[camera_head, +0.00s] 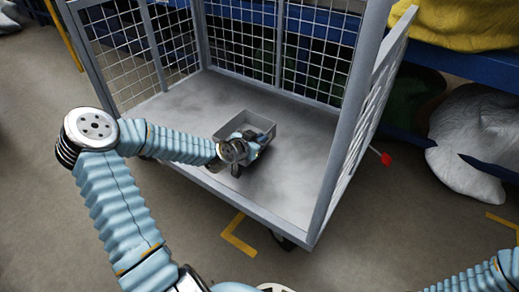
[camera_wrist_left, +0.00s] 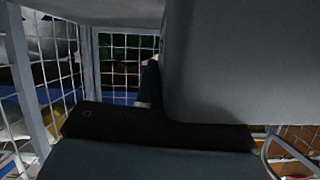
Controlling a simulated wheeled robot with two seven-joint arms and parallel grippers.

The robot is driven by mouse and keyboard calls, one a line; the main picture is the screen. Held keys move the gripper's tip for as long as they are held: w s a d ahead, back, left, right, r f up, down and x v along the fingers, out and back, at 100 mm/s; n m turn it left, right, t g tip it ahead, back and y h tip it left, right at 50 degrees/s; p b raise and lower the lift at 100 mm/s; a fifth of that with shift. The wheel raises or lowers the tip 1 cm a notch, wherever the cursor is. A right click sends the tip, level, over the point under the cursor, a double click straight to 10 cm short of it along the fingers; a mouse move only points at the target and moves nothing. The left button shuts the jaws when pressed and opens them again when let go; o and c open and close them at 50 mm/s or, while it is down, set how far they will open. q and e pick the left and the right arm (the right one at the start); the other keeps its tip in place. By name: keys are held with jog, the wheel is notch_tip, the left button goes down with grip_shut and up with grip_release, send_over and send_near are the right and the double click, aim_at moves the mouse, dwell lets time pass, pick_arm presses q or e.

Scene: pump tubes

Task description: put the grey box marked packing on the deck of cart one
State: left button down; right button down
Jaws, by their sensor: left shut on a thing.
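The grey box (camera_head: 258,119) is a small open-topped bin in the head view, over the middle of the cart's deck. I cannot read a marking on it. My left gripper (camera_head: 243,145) reaches in over the cart's open front and is shut on the near side of the box. In the left wrist view the box (camera_wrist_left: 245,65) fills the upper right, close against the dark gripper. The cart (camera_head: 185,117) has a grey deck and wire mesh sides. I cannot tell whether the box touches the deck. My right gripper is out of view.
Mesh walls and grey posts (camera_head: 352,120) bound the deck at the back and sides; its front is open. Bare deck lies around the box. White sacks (camera_head: 468,140) and a blue shelf (camera_head: 450,65) stand right of the cart. A yellow floor mark (camera_head: 237,240) lies in front.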

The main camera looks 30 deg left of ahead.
pick_arm(q)
jog(key=shift+w+f+b, duration=0.1)
jog(key=shift+f+b, duration=0.2)
jog(key=shift+f, duration=1.35)
jog(key=shift+f, duration=0.2)
jog(key=c, duration=1.2)
grip_release()
jog(key=shift+c, duration=0.2)
jog(key=shift+r, duration=0.1)
jog(key=shift+s+r, duration=0.25)
jog(key=p+v, duration=0.3)
jog(key=v, duration=0.8)
jog(key=shift+s, duration=0.25)
